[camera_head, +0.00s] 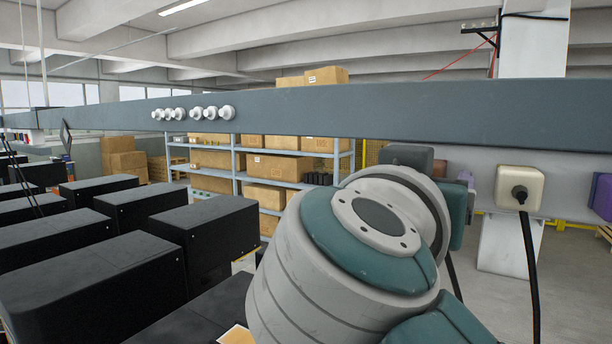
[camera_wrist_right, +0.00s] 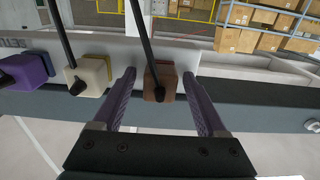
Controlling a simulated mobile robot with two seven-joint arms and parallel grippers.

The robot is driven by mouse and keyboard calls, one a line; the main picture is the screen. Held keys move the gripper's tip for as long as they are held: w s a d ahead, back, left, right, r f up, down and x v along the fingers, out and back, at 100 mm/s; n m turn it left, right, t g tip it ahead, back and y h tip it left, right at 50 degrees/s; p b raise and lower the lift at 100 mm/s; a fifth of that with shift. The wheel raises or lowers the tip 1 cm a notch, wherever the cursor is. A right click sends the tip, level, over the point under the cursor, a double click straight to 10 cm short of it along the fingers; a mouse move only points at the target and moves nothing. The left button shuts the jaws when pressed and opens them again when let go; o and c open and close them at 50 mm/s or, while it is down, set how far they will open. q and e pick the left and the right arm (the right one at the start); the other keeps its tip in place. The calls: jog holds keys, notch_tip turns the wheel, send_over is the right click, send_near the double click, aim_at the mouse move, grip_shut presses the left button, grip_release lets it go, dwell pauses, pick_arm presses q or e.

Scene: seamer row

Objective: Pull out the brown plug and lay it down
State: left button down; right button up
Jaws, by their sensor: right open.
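The brown plug (camera_wrist_right: 153,88) is a small block with a dark cable running from it toward the top of the right wrist view. It sits against the pale rail. My right gripper (camera_wrist_right: 159,76) is open, with one purple ribbed finger on each side of the plug. Small gaps show between the plug and both fingers. My left gripper is in neither view.
A cream plug (camera_wrist_right: 93,74) and a purple plug (camera_wrist_right: 27,70) sit beside the brown one; the cream plug also shows in the head view (camera_head: 507,184). A long grey beam (camera_head: 350,115) crosses above. Black boxes (camera_head: 90,260) fill the left.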

jog(key=shift+c, duration=0.3)
dwell(0.5)
grip_shut()
dwell(0.5)
dwell(0.3)
jog(key=v, duration=0.6)
dwell(1.0)
jog(key=shift+a, duration=0.15)
